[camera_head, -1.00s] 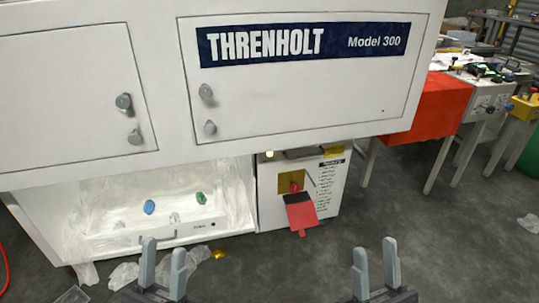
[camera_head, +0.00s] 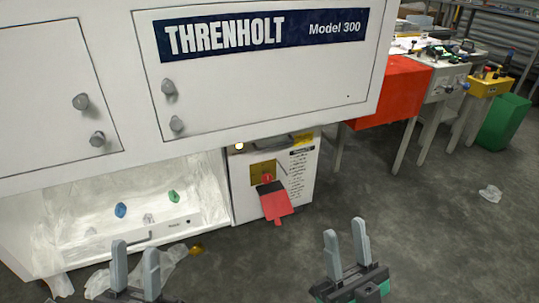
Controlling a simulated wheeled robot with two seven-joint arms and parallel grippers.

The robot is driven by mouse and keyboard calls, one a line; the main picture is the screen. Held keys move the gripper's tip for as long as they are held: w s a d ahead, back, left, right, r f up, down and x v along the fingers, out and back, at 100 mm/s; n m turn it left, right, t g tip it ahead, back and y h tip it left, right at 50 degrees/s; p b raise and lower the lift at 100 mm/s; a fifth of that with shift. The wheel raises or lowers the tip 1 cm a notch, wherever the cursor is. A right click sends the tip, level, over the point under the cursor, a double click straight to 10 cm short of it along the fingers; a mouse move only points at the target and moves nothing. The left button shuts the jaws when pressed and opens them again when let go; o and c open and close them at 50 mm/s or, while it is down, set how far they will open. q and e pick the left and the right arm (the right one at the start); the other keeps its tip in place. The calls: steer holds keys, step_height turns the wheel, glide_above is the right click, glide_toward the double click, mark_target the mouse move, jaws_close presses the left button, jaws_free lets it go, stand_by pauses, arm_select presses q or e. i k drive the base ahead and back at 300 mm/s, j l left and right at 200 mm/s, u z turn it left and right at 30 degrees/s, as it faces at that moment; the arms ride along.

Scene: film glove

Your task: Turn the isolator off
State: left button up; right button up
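The isolator (camera_head: 264,170) is a yellow plate with a red handle on a white control box (camera_head: 300,190) below the Threnholt machine. A red and black tag (camera_head: 276,204) hangs from the handle and covers part of it, so the handle's exact setting is hard to tell. My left gripper (camera_head: 135,268) is open and empty at the bottom, in front of the recess and left of the isolator. My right gripper (camera_head: 346,254) is open and empty, lower and to the right of the isolator. Neither touches anything.
The white machine (camera_head: 330,85) overhangs the box, with grey knobs on its doors. An open recess (camera_head: 205,185) with plastic film and a drawer is at left. Crumpled film (camera_head: 180,258) lies on the floor. A red-sided table (camera_head: 395,92) and a green bin (camera_head: 503,122) stand at right. The right floor is mostly clear.

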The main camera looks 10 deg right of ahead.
mark_target(267, 177)
steer(key=i+l, duration=0.2)
steer(key=l, duration=0.2)
steer(key=i+l, duration=0.25)
steer(key=l, duration=0.15)
steer(key=i+l, duration=0.2)
steer(key=l, duration=0.2)
steer(key=i+l, duration=0.25)
steer(key=l, duration=0.2)
steer(key=i+l, duration=0.2)
steer(key=l, duration=0.2)
steer(key=i+l, duration=0.25)
steer(key=l, duration=0.15)
